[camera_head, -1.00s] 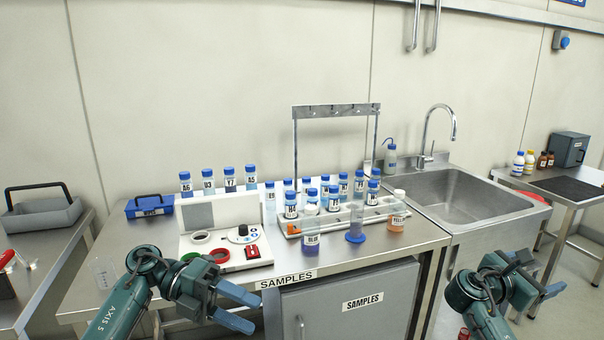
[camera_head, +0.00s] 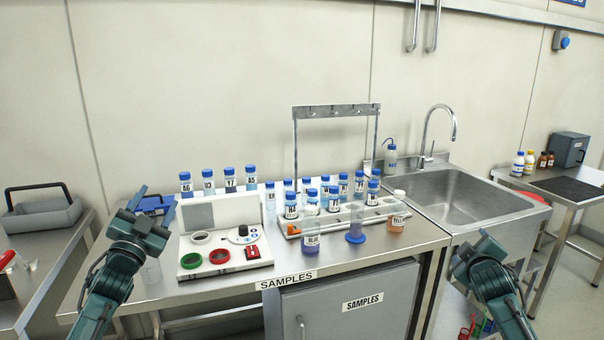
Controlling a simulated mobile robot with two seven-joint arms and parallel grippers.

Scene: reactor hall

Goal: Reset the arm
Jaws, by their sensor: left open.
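My left gripper (camera_head: 152,204) is open and empty. My right arm (camera_head: 490,277) is at the lower right, in front of the sink cabinet. Its fingers cannot be made out, so its jaw state is unclear.
A white station (camera_head: 212,245) with red and green rings stands right of my left gripper. Several blue-capped sample bottles (camera_head: 251,179) and a rack (camera_head: 290,231) fill the table's back and middle. The sink (camera_head: 465,200) is at the right.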

